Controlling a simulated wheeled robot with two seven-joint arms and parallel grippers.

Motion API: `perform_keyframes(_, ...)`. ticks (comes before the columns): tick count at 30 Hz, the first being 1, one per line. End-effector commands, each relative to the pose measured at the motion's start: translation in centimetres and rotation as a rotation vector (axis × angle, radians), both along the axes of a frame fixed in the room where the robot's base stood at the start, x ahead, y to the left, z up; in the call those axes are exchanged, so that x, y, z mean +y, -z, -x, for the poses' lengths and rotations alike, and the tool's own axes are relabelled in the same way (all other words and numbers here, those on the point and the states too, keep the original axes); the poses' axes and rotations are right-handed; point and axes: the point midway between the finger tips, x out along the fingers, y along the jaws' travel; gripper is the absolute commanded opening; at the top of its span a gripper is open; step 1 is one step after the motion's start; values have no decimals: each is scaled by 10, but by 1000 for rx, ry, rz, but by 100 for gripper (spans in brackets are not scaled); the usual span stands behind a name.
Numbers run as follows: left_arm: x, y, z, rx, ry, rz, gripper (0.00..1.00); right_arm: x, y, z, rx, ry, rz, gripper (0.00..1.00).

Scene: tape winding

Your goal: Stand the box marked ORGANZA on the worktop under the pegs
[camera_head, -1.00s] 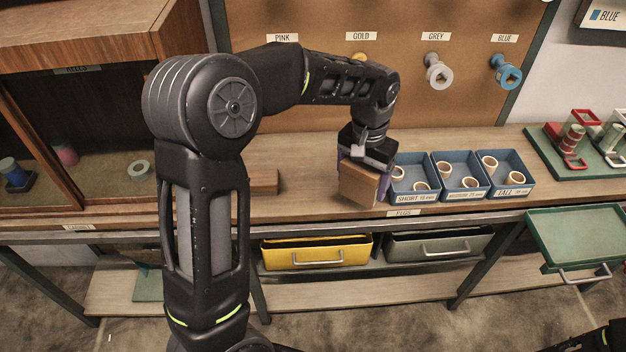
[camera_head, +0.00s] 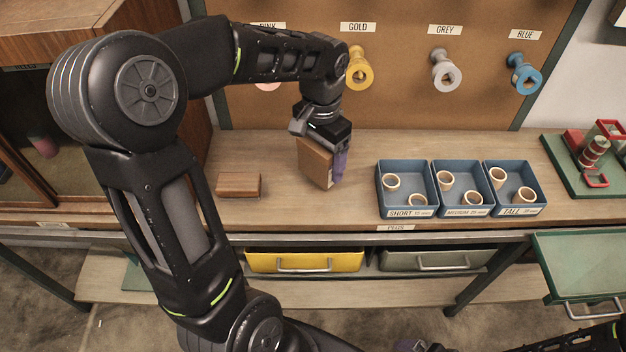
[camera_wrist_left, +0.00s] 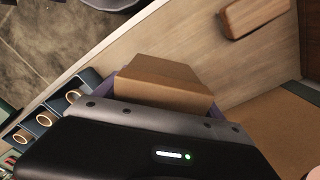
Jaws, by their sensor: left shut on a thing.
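A brown cardboard box (camera_head: 315,163) hangs upright but slightly turned in my left gripper (camera_head: 322,138), over or on the worktop (camera_head: 280,205) below the pegboard. I cannot tell whether its base touches the wood. My left gripper is shut on the box from above. In the left wrist view the box (camera_wrist_left: 160,82) fills the space just beyond the gripper. The pegs hold a gold spool (camera_head: 358,70), a grey spool (camera_head: 446,72) and a blue spool (camera_head: 524,75). My right gripper is not clearly in view.
A small wooden block (camera_head: 239,185) lies left of the box. Three blue bins with rings, the nearest being the SHORT bin (camera_head: 405,212), stand to the right. A wooden cabinet (camera_head: 110,15) is at the left. The worktop between block and bins is mostly clear.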

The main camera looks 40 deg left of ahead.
Motion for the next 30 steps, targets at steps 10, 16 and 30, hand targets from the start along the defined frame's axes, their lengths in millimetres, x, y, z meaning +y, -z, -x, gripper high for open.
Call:
perform_keyframes(10,0,29,-1,-1,0,0,25,0,-1,0,0,0,0,100)
perform_keyframes(16,0,32,0,0,0,0,25,0,-1,0,0,0,0,100)
perform_keyframes(30,0,66,0,-2,0,0,25,0,-2,0,0,0,0,100)
